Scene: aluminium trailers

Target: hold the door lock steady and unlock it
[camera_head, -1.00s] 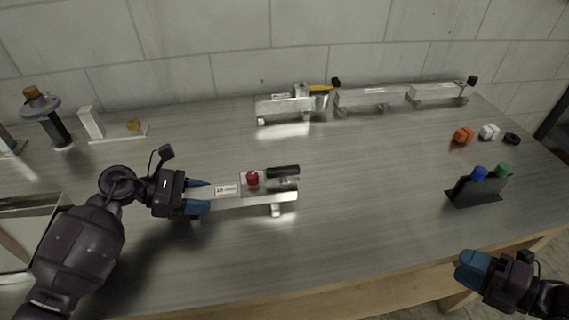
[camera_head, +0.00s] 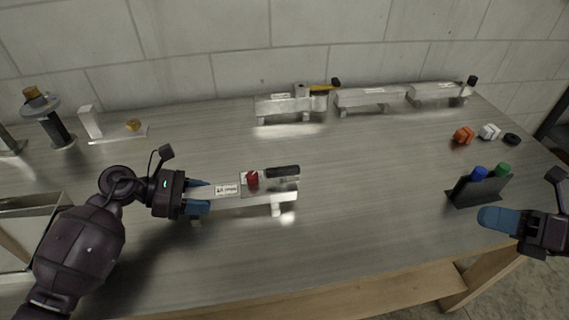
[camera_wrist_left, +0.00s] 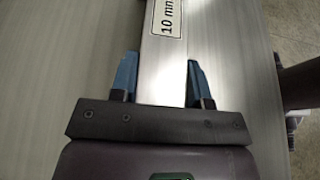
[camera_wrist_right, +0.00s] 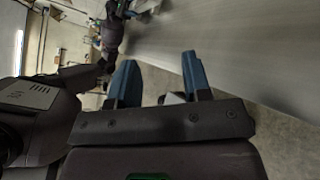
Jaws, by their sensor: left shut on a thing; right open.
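The door lock (camera_head: 228,200) is a silver metal bar on short feet near the middle of the table. It carries a white label, a red knob (camera_head: 252,179) and a black handle (camera_head: 283,171) at its right end. My left gripper (camera_head: 198,198) is shut on the bar's left end, with a blue finger on each side; the left wrist view shows the bar (camera_wrist_left: 163,75) between the fingers. My right gripper (camera_head: 490,217) is open and empty at the table's right front, near the black holder. In the right wrist view its fingers (camera_wrist_right: 158,82) are apart with nothing between them.
More metal bar mechanisms (camera_head: 290,105) stand along the back. A black holder (camera_head: 478,190) with blue and green knobs stands at the right. Small orange, white and black pieces (camera_head: 464,135) lie behind it. The table between the lock and holder is clear.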

